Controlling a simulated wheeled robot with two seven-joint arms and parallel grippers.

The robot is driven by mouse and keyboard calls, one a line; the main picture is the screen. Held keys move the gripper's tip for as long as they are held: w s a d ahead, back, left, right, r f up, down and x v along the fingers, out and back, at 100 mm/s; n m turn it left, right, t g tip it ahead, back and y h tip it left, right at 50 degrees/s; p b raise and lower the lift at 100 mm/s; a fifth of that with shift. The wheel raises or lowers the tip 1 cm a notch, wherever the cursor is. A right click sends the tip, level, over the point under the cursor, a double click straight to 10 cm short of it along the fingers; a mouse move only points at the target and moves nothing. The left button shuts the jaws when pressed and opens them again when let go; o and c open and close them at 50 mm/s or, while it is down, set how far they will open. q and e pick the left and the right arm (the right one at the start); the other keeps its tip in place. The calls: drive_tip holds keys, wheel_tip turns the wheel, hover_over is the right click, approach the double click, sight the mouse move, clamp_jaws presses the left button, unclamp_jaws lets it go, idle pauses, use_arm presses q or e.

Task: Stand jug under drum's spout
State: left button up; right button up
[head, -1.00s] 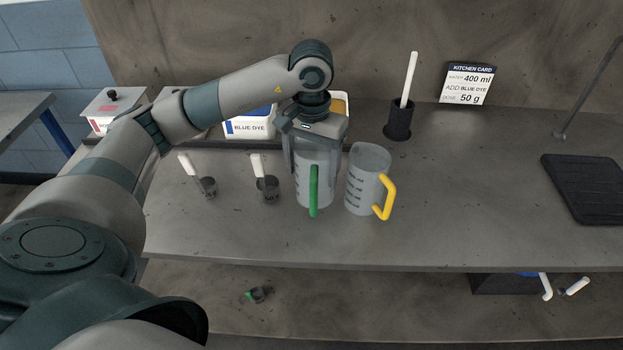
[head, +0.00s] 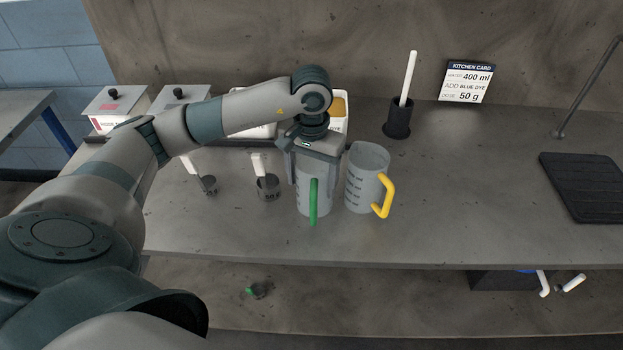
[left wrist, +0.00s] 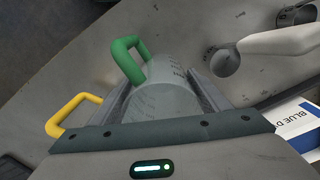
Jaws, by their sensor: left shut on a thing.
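A clear measuring jug with a green handle (head: 314,200) stands upright on the worktop in the head view. My left gripper (head: 315,172) reaches down over it from above, with its fingers on either side, shut on the jug body. In the left wrist view the green-handled jug (left wrist: 162,102) sits between the fingers of my left gripper (left wrist: 165,95). A second jug with a yellow handle (head: 366,180) stands just right of it, and its yellow handle (left wrist: 72,112) shows in the left wrist view. No drum or spout is recognisable. My right gripper is not in view.
Two small scoops (head: 267,187) (head: 208,185) with white handles stand left of the jugs. Dye boxes (head: 105,112) line the back left. A black holder (head: 398,120) with a white stick stands behind. A black mat (head: 588,185) lies right. The worktop between is clear.

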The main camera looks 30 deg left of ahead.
use_arm(q)
drive_tip(key=shift+f, duration=0.15)
drive_tip(key=o, duration=1.1)
drive_tip(key=shift+o, duration=0.2)
drive_tip(key=shift+r, duration=0.75)
wheel_tip(320, 180, up, 11)
drive_tip(key=b, duration=0.3)
